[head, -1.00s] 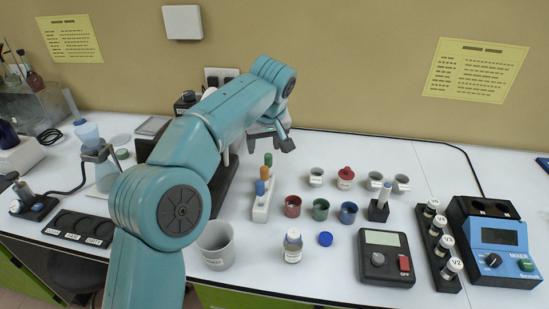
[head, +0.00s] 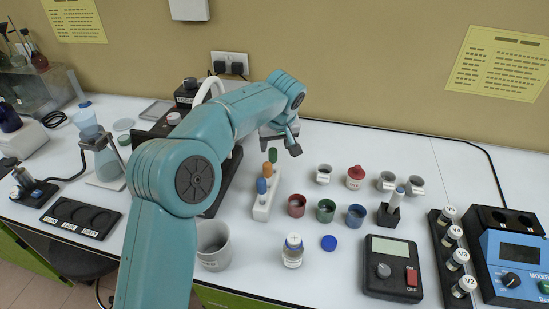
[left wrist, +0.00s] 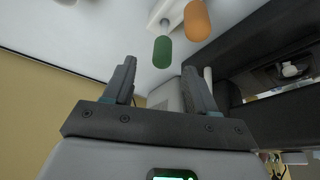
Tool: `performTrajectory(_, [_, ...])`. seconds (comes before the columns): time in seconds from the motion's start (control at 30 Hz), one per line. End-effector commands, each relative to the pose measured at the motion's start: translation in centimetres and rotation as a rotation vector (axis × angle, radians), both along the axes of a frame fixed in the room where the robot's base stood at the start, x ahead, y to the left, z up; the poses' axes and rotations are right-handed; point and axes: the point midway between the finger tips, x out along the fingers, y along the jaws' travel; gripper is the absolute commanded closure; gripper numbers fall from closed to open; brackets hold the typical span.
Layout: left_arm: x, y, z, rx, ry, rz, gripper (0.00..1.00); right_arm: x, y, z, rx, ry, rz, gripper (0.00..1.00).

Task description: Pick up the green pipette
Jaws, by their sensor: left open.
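The green pipette (head: 272,155) stands upright at the far end of a white rack (head: 262,212). An orange pipette (head: 267,170) and a blue pipette (head: 261,187) stand in front of it. My left gripper (head: 281,147) is open and empty, just above and behind the green pipette in the head view. In the left wrist view the green pipette (left wrist: 162,52) shows beyond the open fingers (left wrist: 155,80), a little off the tips, with the orange pipette (left wrist: 197,20) beside it. My right gripper is not in view.
Red, green and blue cups (head: 326,210) stand right of the rack. A grey waste beaker (head: 213,245) and a capped bottle (head: 292,250) stand in front. Dark equipment (head: 222,185) stands close on the left. A scale (head: 391,268) is at right.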

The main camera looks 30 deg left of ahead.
Motion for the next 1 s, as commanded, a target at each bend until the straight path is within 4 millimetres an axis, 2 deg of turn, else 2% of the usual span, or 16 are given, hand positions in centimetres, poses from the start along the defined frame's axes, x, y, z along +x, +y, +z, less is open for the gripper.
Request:
performTrajectory(0.1, [0.5, 0.5, -1.6, 0.0, 0.003, 0.001, 0.43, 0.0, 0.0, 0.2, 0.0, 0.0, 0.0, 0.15])
performTrajectory(0.27, [1.0, 0.7, -2.7, -0.001, 0.001, 0.0, 0.43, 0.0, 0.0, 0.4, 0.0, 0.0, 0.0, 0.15])
performTrajectory(0.53, [2.3, 1.8, -6.5, 0.001, 0.002, 0.001, 0.43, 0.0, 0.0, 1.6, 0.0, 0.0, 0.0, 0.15])
performTrajectory(0.83, [2.6, 1.9, -7.3, 0.0, -0.001, 0.0, 0.43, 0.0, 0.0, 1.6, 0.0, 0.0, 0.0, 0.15])
performTrajectory(0.87, [2.6, 1.9, -7.3, 0.0, -0.001, 0.0, 0.46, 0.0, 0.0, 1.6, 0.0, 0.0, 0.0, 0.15])
performTrajectory(1.0, [2.6, 1.9, -7.2, 0.001, -0.001, 0.0, 0.73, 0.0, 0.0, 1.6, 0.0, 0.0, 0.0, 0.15])
